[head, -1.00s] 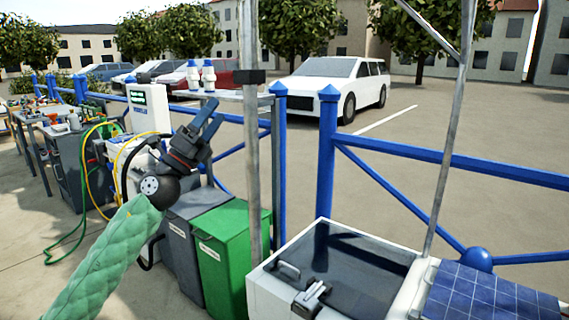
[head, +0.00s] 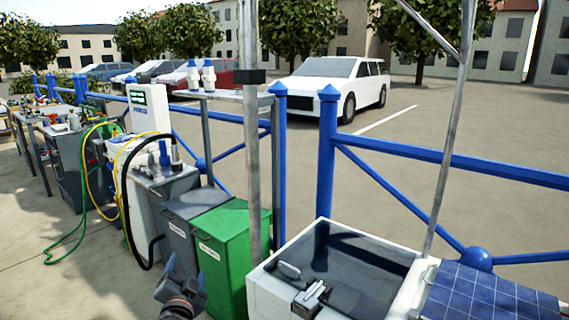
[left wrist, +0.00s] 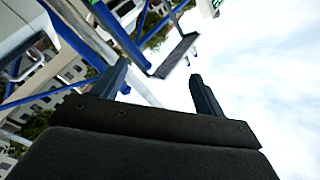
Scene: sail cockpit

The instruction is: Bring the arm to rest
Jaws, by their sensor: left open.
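My left gripper (head: 184,272) is low in the head view, at the bottom edge left of centre, in front of the grey bin and the green bin. Its two dark fingers point upward and stand apart. The left wrist view shows the same open fingers of my left gripper (left wrist: 160,88) with nothing between them, against sky and tilted blue railing. Most of my left arm is below the head picture. My right gripper is in neither view.
A green bin (head: 222,250) and a grey bin (head: 182,235) stand just beyond the gripper. A white pump unit (head: 148,110) with a black hose is behind them. A white cockpit locker with a dark lid (head: 340,265), a metal pole (head: 250,150) and blue railing (head: 440,158) are to the right.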

